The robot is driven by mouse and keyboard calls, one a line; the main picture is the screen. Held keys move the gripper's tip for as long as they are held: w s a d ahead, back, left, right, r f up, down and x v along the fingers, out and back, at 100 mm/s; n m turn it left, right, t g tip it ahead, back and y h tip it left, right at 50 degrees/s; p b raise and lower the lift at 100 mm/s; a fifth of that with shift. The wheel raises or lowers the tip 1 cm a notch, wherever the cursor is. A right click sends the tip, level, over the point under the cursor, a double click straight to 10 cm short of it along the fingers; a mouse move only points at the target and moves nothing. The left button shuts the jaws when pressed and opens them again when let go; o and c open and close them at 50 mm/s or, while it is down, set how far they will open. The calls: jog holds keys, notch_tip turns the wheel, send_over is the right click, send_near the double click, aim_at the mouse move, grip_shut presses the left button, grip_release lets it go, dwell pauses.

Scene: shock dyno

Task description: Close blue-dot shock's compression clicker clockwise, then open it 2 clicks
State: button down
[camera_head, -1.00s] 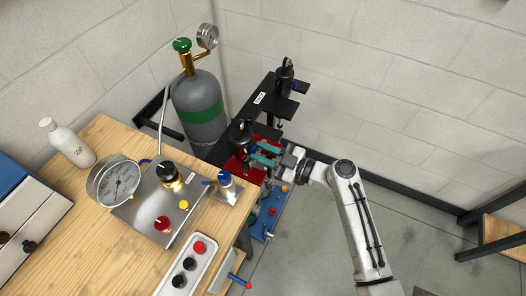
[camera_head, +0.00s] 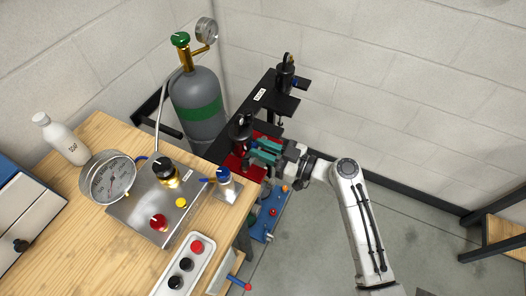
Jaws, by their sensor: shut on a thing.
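My gripper (camera_head: 262,150) has teal fingers and reaches in from the right. It is shut on a small part at the black shock (camera_head: 240,130) over the red plate (camera_head: 233,163); the fingers hide that part, and I cannot tell whether it is the clicker. A second black shock (camera_head: 286,72) stands farther back on the black dyno frame (camera_head: 264,97). I cannot make out a blue dot on the gripped shock. A small blue spot (camera_head: 295,84) shows beside the far shock.
A wooden bench (camera_head: 95,245) at left holds a gauge (camera_head: 107,178), a metal control box (camera_head: 147,212), a button box (camera_head: 182,268) and a white bottle (camera_head: 60,138). A gas cylinder (camera_head: 200,105) stands behind it. The floor at right is open.

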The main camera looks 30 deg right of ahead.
jog(key=shift+m+b, duration=0.5)
jog(key=shift+m, duration=0.7)
jog(key=c, duration=1.2)
grip_release()
jog(key=b+v, duration=0.3)
jog(key=v, duration=0.8)
